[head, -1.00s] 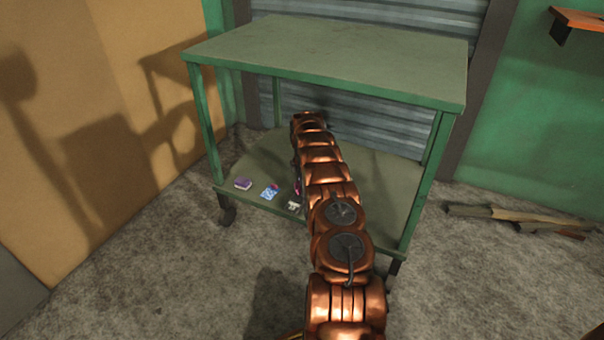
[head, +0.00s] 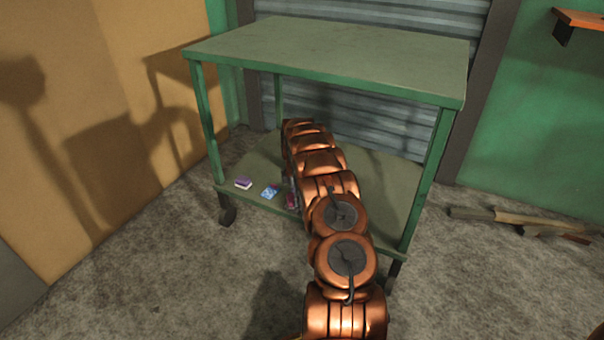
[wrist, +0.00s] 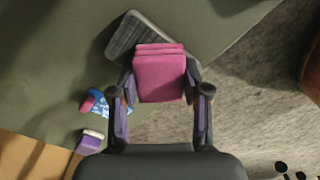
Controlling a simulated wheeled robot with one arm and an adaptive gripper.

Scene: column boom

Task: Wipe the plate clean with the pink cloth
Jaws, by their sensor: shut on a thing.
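The pink cloth (wrist: 160,75), a folded block, is between the two fingers of my gripper (wrist: 160,92) in the wrist view. My gripper is shut on it. A dark grey, rectangular, streaked plate (wrist: 122,38) lies under and beyond the cloth, partly covered by it. I cannot tell whether the cloth touches the plate. In the head view a bit of pink (head: 291,200) shows beside my arm at the lower shelf; my arm hides most of the gripper and the plate there.
A purple and white block (head: 243,183) and a blue-and-white patterned item (head: 269,192) with a reddish thing on it lie left on the lower shelf (head: 385,215). The green cart's top (head: 330,60) and posts surround my arm. Planks (head: 520,220) lie on the floor at right.

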